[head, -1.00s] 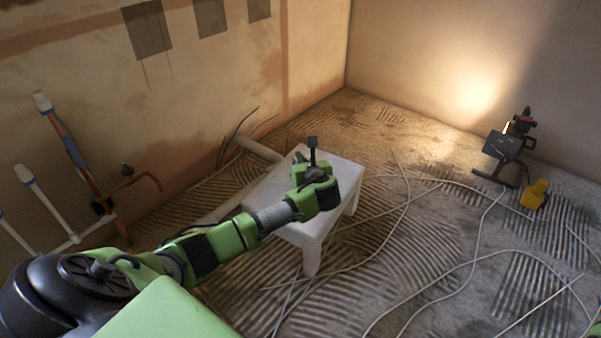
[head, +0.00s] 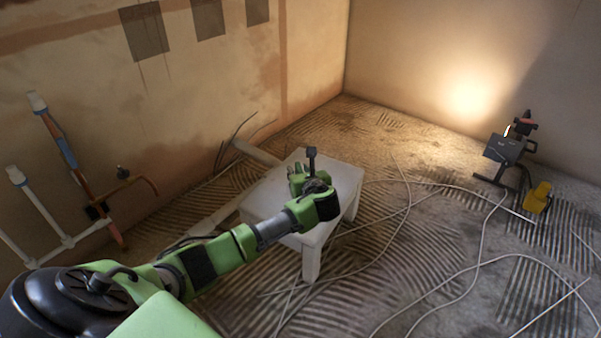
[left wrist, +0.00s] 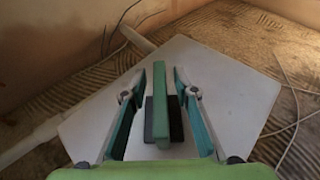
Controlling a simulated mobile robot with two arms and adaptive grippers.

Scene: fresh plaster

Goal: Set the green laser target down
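The green laser target (left wrist: 161,109) shows in the left wrist view as a thin upright green plate with a dark block at its lower part. It stands over the white table top (left wrist: 222,92) and appears to rest on it, though its underside is hidden. My left gripper (left wrist: 159,75) is open, with one finger on each side of the target and a visible gap to the plate. In the head view my left gripper (head: 298,180) is low over the white table (head: 342,184); the target cannot be made out clearly there. My right gripper is out of view.
Pale cables (head: 478,262) loop over the ridged floor right of the table. A work lamp (head: 505,148) and a yellow object (head: 538,197) stand at the right. Pipes (head: 45,205) run along the left wall. The table top around the target is clear.

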